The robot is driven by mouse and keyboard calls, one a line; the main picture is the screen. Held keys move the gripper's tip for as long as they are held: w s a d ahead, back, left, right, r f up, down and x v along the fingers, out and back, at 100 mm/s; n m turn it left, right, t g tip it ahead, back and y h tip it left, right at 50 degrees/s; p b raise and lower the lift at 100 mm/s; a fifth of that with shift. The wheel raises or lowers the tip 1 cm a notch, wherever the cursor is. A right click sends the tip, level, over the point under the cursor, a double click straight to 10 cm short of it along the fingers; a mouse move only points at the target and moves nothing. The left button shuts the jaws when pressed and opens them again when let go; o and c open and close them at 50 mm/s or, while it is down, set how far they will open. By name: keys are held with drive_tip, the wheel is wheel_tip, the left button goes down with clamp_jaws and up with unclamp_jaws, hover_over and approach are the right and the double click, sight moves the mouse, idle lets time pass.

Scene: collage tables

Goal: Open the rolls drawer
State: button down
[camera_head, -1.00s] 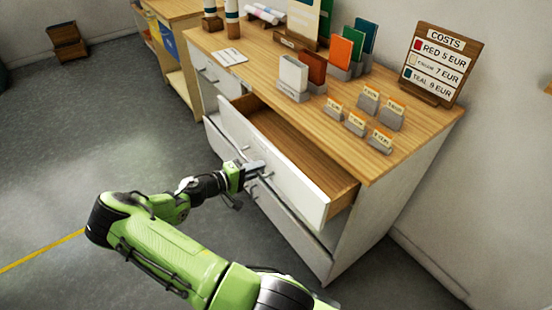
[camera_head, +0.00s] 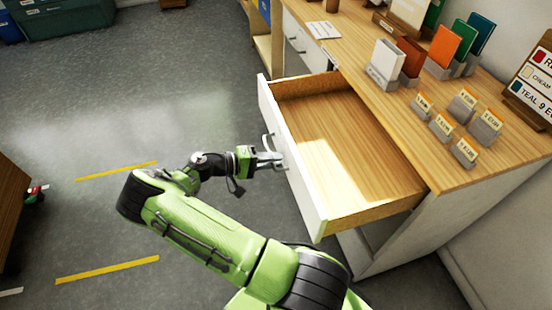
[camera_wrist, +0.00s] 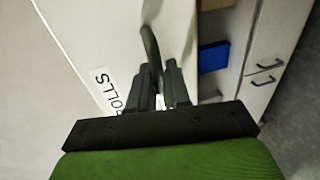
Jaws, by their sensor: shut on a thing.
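The rolls drawer (camera_head: 296,178) has a white front and a wooden inside, and stands well out from the cabinet in the head view. The part of its inside that shows is empty. In the wrist view its front (camera_wrist: 95,30) carries a label (camera_wrist: 108,90) reading "ROLLS", partly hidden by my gripper. My gripper (camera_head: 274,160) is at the drawer front, shut on the drawer handle (camera_head: 267,142). The wrist view shows the dark handle (camera_wrist: 152,50) running down between the two fingers (camera_wrist: 160,85).
The wooden countertop (camera_head: 375,60) above bears upright coloured cards, small price holders and a costs sign (camera_head: 535,85). Another drawer handle (camera_head: 295,45) is on the cabinet further back. The grey floor (camera_head: 90,110) left of the drawer is open, with yellow lines.

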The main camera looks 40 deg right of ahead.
drive_tip(key=c, duration=1.3)
unclamp_jaws()
drive_tip(key=p+v, duration=0.2)
drive_tip(key=v, duration=1.3)
drive_tip(key=shift+w+a, duration=0.2)
drive_tip(key=shift+a, duration=0.15)
